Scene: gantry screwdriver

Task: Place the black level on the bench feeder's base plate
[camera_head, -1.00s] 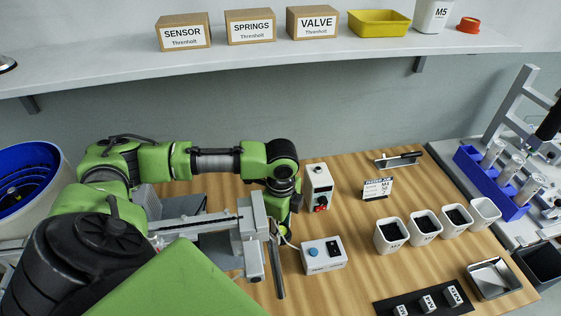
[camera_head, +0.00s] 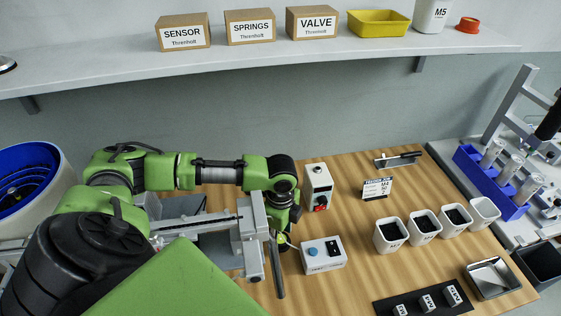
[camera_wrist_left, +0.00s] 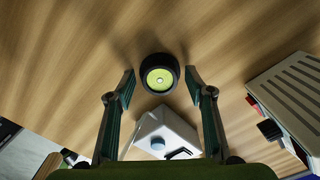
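The black level (camera_wrist_left: 159,75) is a round black puck with a yellow-green vial on top. In the left wrist view it lies between and slightly beyond my left gripper's fingertips (camera_wrist_left: 160,82). The fingers are open, with a gap on each side of it. In the head view my left gripper (camera_head: 284,238) hangs low over the bench, just left of the white button box; the arm hides most of the level there. The bench feeder (camera_head: 190,226) is left of the gripper, with its grey base plate (camera_head: 185,205) partly covered by my arm. My right gripper is not in view.
The white button box (camera_head: 323,255) stands close to the gripper and also shows in the wrist view (camera_wrist_left: 160,132). A controller with a red switch (camera_head: 318,187) stands behind. White bins (camera_head: 390,237), a black strip (camera_head: 385,306) and a metal tray (camera_head: 491,279) are to the right.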

